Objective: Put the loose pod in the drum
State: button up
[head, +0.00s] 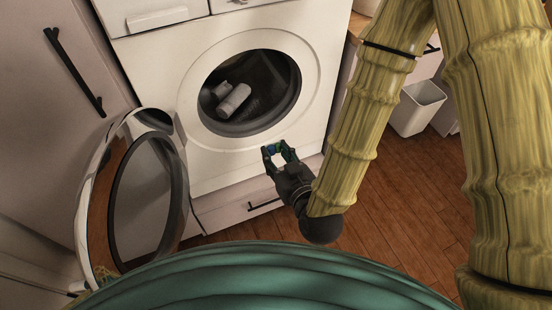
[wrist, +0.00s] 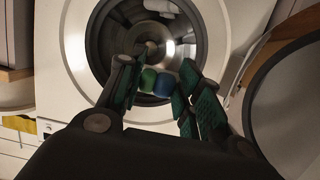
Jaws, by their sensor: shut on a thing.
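The loose pod, part green and part blue, sits between the fingertips of my gripper in the wrist view (wrist: 157,82). In the head view only a small blue and green bit of the pod (head: 269,149) shows, mostly hidden by the fingers. My gripper (head: 280,153) is shut on it, just outside and below the washing machine's opening. The drum (head: 275,85) is open and dark inside. In the wrist view the drum (wrist: 118,28) lies beyond the fingertips.
Pale cylindrical items (head: 234,101) lie inside the drum. The round glass door (head: 145,195) stands swung open at the left in the head view. A cabinet with a black handle (head: 72,70) is further left. A white bin (head: 416,108) stands on the wooden floor at right.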

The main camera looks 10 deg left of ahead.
jog(key=b+x, duration=0.1)
jog(key=x, duration=0.1)
jog(key=shift+w+a, duration=0.2)
jog(key=shift+a, duration=0.15)
jog(key=shift+w+f+b, duration=0.2)
jog(key=shift+b, duration=0.45)
jog(key=b+x, duration=0.1)
jog(key=b, duration=0.4)
jog(key=shift+w, duration=0.3)
jog(key=shift+a+b, duration=0.1)
jog(key=shift+b, duration=0.45)
jog(key=b, duration=0.6)
jog(key=shift+w+a+r, duration=0.1)
jog(key=shift+w+a, duration=0.15)
jog(key=shift+a, duration=0.15)
jog(key=r+b+x, duration=0.1)
jog(key=r+x, duration=0.1)
jog(key=x, duration=1.6)
jog(key=w+r+b+x, duration=0.1)
jog(key=b+x, duration=0.1)
jog(key=x, duration=1.5)
jog(key=shift+w+a+r, duration=0.2)
jog(key=shift+a+r, duration=0.1)
jog(key=shift+a, duration=0.15)
